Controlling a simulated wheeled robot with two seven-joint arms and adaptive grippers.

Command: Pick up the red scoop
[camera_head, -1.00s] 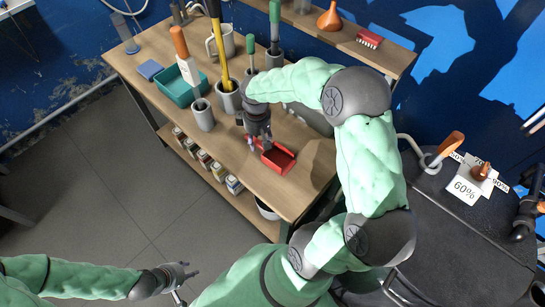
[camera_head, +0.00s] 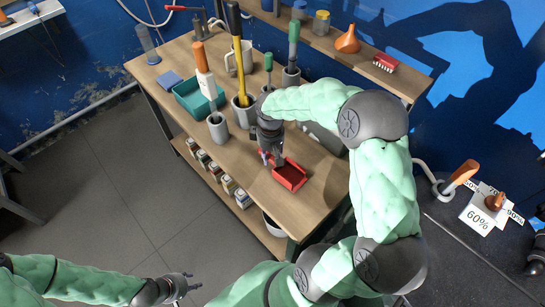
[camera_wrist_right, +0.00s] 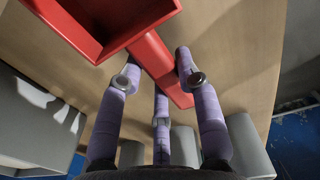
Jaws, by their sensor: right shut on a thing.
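The red scoop (camera_head: 290,175) is at the front of the wooden bench, with a square tray-like bowl and a straight handle. In the right wrist view its bowl (camera_wrist_right: 115,20) fills the top and its handle (camera_wrist_right: 160,65) runs down to the right between my fingers. My right gripper (camera_head: 267,157) points down and is shut on the handle; its purple fingers (camera_wrist_right: 158,72) lie on both sides of it. I cannot tell whether the scoop touches the bench. My left gripper (camera_head: 187,282) is low at the left, away from the bench, open and empty.
Grey holders with tools, including a yellow-handled one (camera_head: 239,70), stand behind my right gripper. A teal tray (camera_head: 193,96) and a mug (camera_head: 239,60) are farther back. Small bottles (camera_head: 228,184) line the lower shelf. The bench's front left (camera_head: 245,165) is bare.

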